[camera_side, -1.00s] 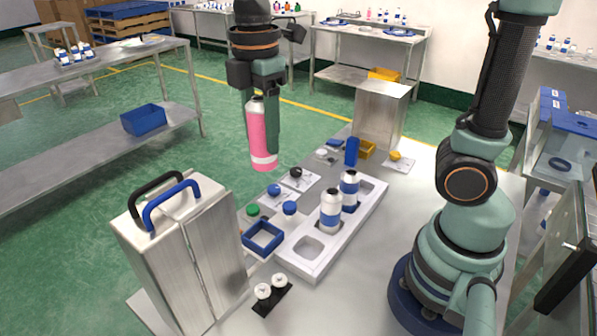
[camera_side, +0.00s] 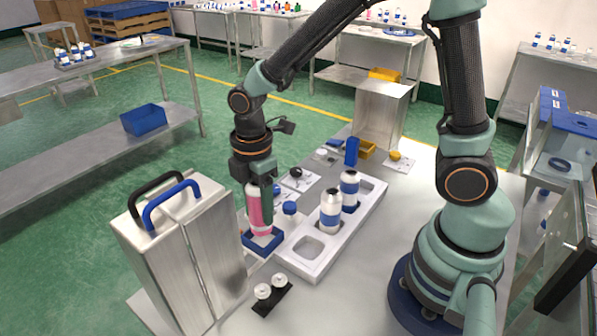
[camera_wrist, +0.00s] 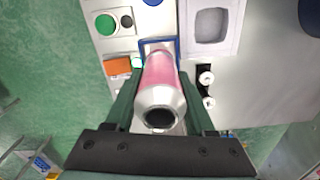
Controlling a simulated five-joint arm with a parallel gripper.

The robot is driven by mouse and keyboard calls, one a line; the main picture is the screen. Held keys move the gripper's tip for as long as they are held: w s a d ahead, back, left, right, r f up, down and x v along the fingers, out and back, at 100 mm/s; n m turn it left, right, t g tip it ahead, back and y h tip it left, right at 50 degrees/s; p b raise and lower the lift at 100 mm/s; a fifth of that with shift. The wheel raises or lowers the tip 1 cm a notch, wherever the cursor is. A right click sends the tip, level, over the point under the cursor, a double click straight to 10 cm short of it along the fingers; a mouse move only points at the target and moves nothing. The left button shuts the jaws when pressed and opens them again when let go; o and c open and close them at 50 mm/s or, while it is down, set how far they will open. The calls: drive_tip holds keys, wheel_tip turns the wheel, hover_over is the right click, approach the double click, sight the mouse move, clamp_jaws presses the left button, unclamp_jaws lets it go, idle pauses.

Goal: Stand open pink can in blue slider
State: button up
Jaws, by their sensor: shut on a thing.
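The pink can (camera_side: 255,210) is upright, with a white band near its bottom. My gripper (camera_side: 262,205) is shut on it, with a finger on either side. In the wrist view the can (camera_wrist: 160,92) shows its open dark mouth toward the camera, between my gripper's fingers (camera_wrist: 160,105). The blue slider (camera_side: 262,246) is a square blue frame on the table. The can's lower end is at the slider, over or inside its frame; I cannot tell whether it touches the bottom. The slider's blue rim (camera_wrist: 176,46) shows around the can's far end in the wrist view.
A metal case (camera_side: 185,250) with black and blue handles stands close on the left. A black holder (camera_side: 270,296) with two white pieces lies in front.

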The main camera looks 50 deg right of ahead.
sight(260, 220)
drive_tip(key=shift+f, duration=2)
drive_tip(key=shift+f, duration=0.15)
drive_tip(key=o, duration=1.3)
drive_tip(key=shift+o, duration=0.2)
